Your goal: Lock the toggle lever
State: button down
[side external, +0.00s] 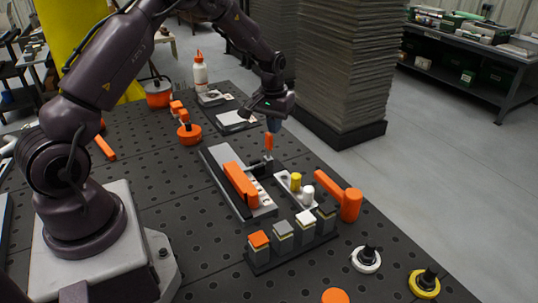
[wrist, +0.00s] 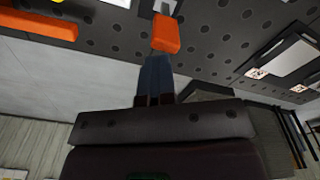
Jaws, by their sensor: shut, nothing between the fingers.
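The toggle lever (side external: 269,142) has an orange grip and stands roughly upright on a small metal clamp (side external: 264,163) beside a grey fixture plate (side external: 215,158). In the wrist view the orange grip (wrist: 166,34) lies just beyond my fingertips. My gripper (side external: 272,127) is shut and empty, pointing down right above the top of the lever. Its blue-grey fingers also show in the wrist view (wrist: 156,60), pressed together. I cannot tell whether the fingertips touch the grip. The clamp's lower part is small and partly hidden in the side view.
An orange bar (side external: 240,184) lies on the plate. Nearby are a tray (side external: 285,181) with yellow and white pegs, an orange mallet (side external: 350,204) and a rack of blocks (side external: 262,258). A tall grey stack (side external: 345,60) stands behind. The perforated tabletop (side external: 185,225) is clear at left front.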

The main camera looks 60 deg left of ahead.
aim_at(266, 146)
jog(key=s+f, duration=0.1)
jog(key=s+f+g, duration=0.1)
jog(key=f, duration=0.1)
jog(key=shift+s+a, duration=0.2)
jog(key=shift+s, duration=1.15)
jog(key=shift+w, duration=0.1)
jog(key=shift+w+d, duration=0.2)
jog(key=shift+w, duration=0.3)
jog(key=shift+w+d+r, duration=0.1)
jog(key=shift+w+r, duration=0.1)
jog(key=shift+r, duration=0.05)
notch_tip(266, 146, up, 7)
